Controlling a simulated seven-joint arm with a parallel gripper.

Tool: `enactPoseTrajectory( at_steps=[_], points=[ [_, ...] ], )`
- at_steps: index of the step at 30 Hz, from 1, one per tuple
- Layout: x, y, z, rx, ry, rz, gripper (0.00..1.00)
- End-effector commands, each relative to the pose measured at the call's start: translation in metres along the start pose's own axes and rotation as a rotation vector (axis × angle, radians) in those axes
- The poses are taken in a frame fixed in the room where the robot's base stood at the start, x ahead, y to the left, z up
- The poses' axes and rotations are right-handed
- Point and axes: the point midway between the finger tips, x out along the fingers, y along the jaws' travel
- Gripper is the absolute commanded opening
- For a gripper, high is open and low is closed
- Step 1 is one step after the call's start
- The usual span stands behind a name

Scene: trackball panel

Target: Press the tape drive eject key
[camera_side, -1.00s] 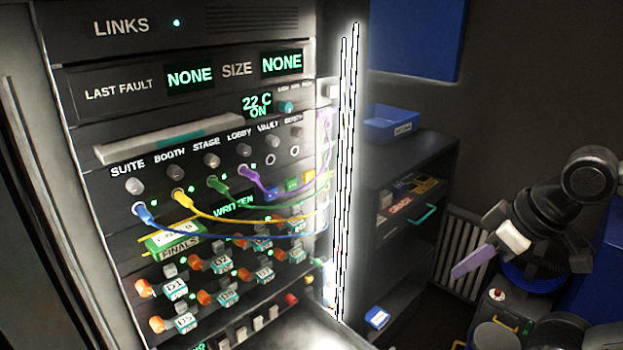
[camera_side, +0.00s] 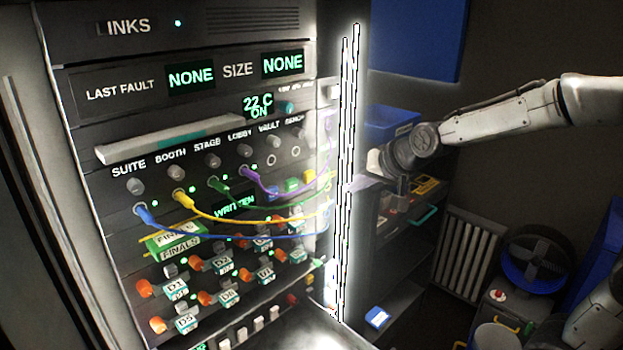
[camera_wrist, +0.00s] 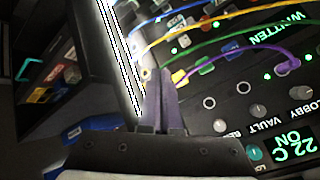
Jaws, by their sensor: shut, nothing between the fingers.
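The rack panel (camera_side: 80,120) fills the left of the side view. A tape cartridge with a green-and-white FINALS label (camera_side: 172,243) sits in it, below and left of a green WRITTEN display (camera_side: 233,206). That display also shows in the wrist view (camera_wrist: 290,22). I cannot single out the eject key in either view. My gripper (camera_side: 362,183) is at the right edge of the rack, its purple fingers shut and empty, partly behind the bright edge strip. In the wrist view the gripper (camera_wrist: 162,78) points toward the patch cables, apart from the tape area.
Blue, yellow, green and purple cables (camera_side: 265,190) droop across the panel beside the tape. The bright vertical strip (camera_side: 346,120) borders the rack opening. Orange-knobbed drive modules (camera_side: 174,287) lie below. A dark shelf unit with a blue bin (camera_side: 388,118) stands at right.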

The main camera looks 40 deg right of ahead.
Motion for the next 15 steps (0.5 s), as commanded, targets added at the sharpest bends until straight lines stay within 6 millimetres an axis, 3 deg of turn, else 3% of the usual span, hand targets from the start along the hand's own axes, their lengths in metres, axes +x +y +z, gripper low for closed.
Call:
enactPoseTrajectory(
  at_steps=[4,15],
  points=[
    [0.0136,0.0110,0.0061,0.007,-0.028,0.030,0.00],
    [0.0145,0.0133,0.0062,0.008,-0.031,0.035,0.00]
  ],
)
